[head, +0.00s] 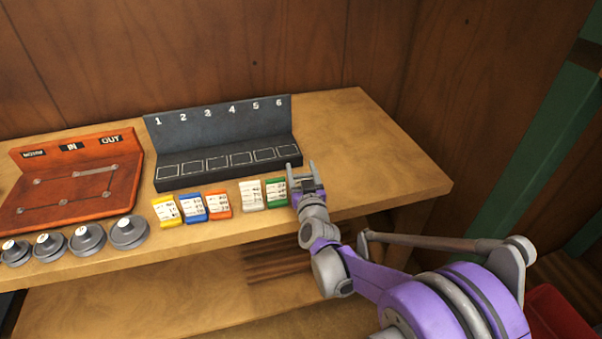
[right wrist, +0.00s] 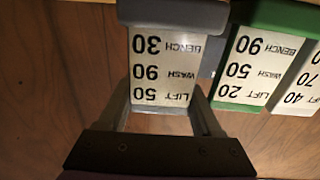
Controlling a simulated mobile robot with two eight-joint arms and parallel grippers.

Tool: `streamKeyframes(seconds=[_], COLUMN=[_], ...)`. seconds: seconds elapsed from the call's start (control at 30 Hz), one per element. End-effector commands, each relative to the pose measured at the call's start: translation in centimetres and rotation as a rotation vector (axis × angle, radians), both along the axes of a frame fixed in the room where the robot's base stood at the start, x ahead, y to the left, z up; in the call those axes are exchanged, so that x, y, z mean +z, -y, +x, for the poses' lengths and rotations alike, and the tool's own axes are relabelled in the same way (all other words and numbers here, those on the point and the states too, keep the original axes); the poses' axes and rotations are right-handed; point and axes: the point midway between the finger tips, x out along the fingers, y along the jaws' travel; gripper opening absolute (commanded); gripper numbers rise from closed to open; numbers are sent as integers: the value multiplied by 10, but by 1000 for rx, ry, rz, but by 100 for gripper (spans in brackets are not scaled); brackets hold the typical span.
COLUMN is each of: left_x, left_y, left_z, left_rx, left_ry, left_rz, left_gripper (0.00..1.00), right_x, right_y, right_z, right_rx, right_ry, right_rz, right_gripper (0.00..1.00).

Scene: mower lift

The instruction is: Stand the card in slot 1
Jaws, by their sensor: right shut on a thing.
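My right gripper (head: 304,172) is at the right end of the row of cards, in front of the rack's right end. It is shut on a grey-framed card (right wrist: 165,72), whose white face reads BENCH 30, WASH 90, LIFT 50, upside down in the right wrist view. In the head view the gripper mostly hides this card. I cannot tell whether it is off the bench. The dark rack (head: 220,122) has slots numbered 1 to 6, all empty. Slot 1 (head: 167,171) is at its far left. My left gripper is not in view.
A green card (head: 276,192) stands close beside the held one; white, orange, blue and yellow cards (head: 165,208) continue leftward. Several grey round weights (head: 128,232) and a red-brown IN/OUT board (head: 75,185) are at left. The bench (head: 385,165) is clear right of the rack.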

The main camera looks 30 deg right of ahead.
Motion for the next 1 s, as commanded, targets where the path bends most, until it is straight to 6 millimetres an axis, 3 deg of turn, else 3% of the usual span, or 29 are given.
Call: streamKeyframes(seconds=[0.43,0.47,0.6,1.0], left_x=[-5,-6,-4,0], left_y=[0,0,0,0], left_z=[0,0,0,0], left_rx=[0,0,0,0], left_ry=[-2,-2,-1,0], left_rz=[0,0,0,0], left_gripper=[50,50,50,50], right_x=[-8,-8,-7,-6], right_y=[0,0,0,-2], right_z=[0,0,0,-4], right_rx=[0,0,0,0], right_ry=[0,0,0,1], right_rz=[0,1,1,1], right_gripper=[0,68,93,96])
